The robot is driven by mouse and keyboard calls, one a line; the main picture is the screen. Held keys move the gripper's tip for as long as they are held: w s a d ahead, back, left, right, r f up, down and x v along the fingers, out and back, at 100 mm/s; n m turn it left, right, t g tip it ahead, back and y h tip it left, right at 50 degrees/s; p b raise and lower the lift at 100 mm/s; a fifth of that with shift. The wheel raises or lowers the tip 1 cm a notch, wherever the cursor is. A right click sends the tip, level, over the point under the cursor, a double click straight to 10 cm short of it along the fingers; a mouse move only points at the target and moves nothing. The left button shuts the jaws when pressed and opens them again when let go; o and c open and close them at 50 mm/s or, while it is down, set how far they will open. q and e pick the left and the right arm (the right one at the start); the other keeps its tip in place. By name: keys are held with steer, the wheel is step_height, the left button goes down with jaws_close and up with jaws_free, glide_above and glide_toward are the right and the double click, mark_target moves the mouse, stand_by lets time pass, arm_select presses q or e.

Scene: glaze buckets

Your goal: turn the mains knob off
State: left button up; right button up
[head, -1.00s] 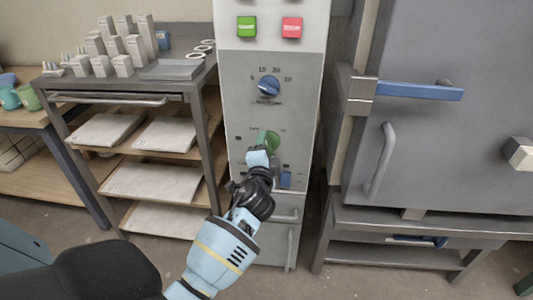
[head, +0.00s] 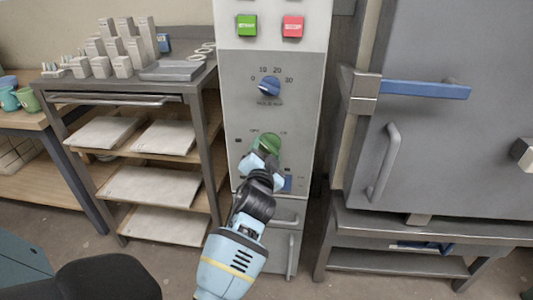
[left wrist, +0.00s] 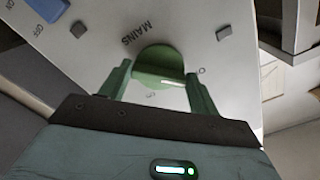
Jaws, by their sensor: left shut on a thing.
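The green mains knob (head: 268,143) is on the lower part of the grey control panel. In the left wrist view the mains knob (left wrist: 158,65) sits beside the printed word MAINS. My left gripper (head: 262,160) reaches up to the panel from below and covers part of the knob in the head view. In the left wrist view the fingers of my left gripper (left wrist: 160,78) stand on either side of the knob's grip bar, shut on it. My right gripper is not in view.
Above are a blue dial (head: 269,86), a green button (head: 246,25) and a red button (head: 293,26). A blue switch (left wrist: 47,8) is near the knob. A shelf rack (head: 180,97) stands left, a grey kiln door (head: 450,150) right.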

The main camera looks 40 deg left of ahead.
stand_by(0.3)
arm_select(q)
steer(key=o, duration=1)
steer(key=shift+p+v, duration=0.4)
steer(key=shift+v, duration=3.55)
